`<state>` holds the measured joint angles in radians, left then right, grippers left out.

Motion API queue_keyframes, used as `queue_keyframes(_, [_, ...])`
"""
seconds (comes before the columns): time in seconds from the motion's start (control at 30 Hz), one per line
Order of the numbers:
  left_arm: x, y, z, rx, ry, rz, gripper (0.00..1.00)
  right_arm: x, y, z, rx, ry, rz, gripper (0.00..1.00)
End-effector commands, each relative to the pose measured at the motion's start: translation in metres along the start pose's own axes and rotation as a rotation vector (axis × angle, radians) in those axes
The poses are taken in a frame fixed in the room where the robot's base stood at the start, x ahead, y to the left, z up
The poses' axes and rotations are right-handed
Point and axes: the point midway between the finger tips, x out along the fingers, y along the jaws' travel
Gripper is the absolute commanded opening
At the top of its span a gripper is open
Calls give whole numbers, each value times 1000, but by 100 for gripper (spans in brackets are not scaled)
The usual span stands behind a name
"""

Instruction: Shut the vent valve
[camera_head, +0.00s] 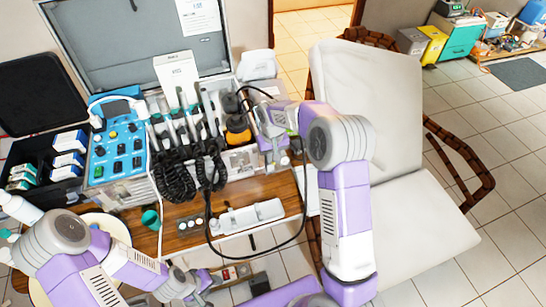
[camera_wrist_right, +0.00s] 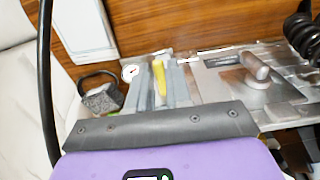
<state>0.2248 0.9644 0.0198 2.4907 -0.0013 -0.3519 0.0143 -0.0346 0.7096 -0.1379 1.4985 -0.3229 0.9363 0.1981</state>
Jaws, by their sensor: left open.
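The open dental case (camera_head: 240,160) stands on the wooden table. My right gripper (camera_head: 278,158) is at the right end of its front panel. In the right wrist view a narrow yellow lever-like part (camera_wrist_right: 160,78), possibly the vent valve, shows between the two grey fingers of my right gripper (camera_wrist_right: 163,85). I cannot tell whether the fingers touch it. A small round gauge (camera_wrist_right: 130,72) sits just left of them. In the head view my right gripper hides this part of the panel. My left gripper (camera_head: 203,286) is open and empty, low in front of the table.
A blue control box (camera_head: 118,145) and several corded handpieces (camera_head: 185,130) sit in the case. A black cable (camera_head: 303,200) loops beside my right gripper. A padlock (camera_wrist_right: 102,95) hangs near the gauge. A white chair (camera_head: 395,150) stands right.

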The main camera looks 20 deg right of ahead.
Motion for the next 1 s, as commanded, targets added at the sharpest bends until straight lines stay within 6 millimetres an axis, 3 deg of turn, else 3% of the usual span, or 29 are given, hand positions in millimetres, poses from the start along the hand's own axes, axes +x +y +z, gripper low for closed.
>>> queue_keyframes(0.13, [0, 0, 0, 0, 0, 0, 43, 0, 0, 0, -2, -1, 0, 39])
queue_keyframes(0.43, [-1, 0, 0, 0, 0, 0, 43, -3, 0, 0, -3, -1, 1, 39])
queue_keyframes(0.8, [-15, 6, 1, 0, 0, 0, 43, -61, 0, 0, -3, 1, 0, 39])
queue_keyframes(1.0, [-18, 7, 1, 0, 0, 0, 43, -76, 0, 0, -3, -1, 0, 39])
